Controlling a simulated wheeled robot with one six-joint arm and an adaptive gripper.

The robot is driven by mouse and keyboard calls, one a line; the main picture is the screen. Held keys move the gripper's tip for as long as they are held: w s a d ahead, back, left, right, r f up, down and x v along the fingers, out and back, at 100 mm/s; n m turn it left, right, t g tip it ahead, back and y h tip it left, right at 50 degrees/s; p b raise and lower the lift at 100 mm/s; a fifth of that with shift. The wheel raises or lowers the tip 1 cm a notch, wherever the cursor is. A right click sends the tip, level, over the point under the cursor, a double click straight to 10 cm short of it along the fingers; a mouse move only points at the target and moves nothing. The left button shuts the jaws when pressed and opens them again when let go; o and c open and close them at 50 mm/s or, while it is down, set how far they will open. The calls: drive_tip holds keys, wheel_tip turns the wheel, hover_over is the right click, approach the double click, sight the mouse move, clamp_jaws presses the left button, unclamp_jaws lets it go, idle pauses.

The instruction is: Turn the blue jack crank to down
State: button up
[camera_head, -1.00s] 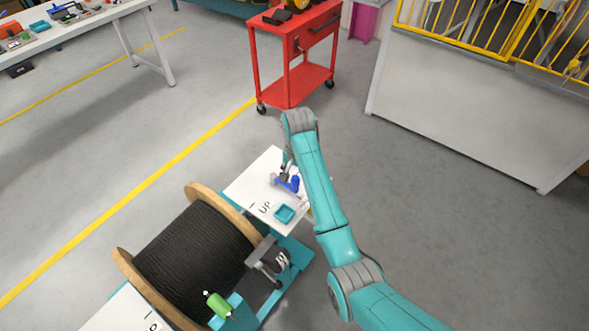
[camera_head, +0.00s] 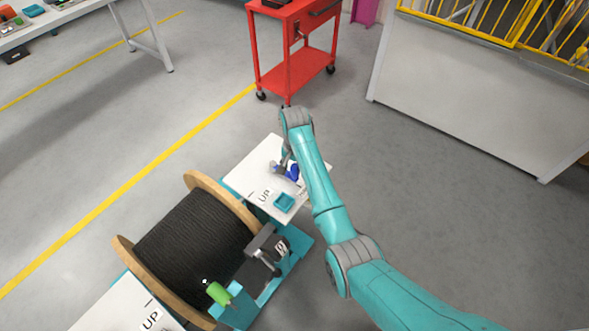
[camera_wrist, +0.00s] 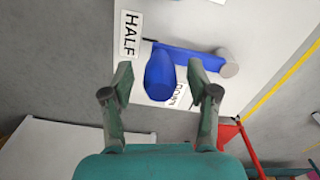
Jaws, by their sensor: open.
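The blue jack crank (camera_head: 286,170) is on a white panel (camera_head: 250,172) beside the reel. In the wrist view the crank's blue grip (camera_wrist: 160,76) stands toward me, with a blue arm (camera_wrist: 190,58) running right to a grey round hub (camera_wrist: 226,66). My gripper (camera_wrist: 162,84) is open, one finger on each side of the grip, with gaps visible. A HALF label (camera_wrist: 129,36) lies left of the crank. Another label (camera_wrist: 178,97), partly hidden by the grip, seems to read DOWN. In the head view an UP label (camera_head: 265,195) shows; my arm hides part of the panel.
A black cable reel (camera_head: 193,240) with wooden flanges stands left of the panel on a teal frame. A green handle (camera_head: 218,293) and a second white panel (camera_head: 128,310) are nearer. A red cart (camera_head: 290,70) stands behind; open floor lies right.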

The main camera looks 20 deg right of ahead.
drive_tip(key=shift+f, duration=0.35)
clamp_jaws()
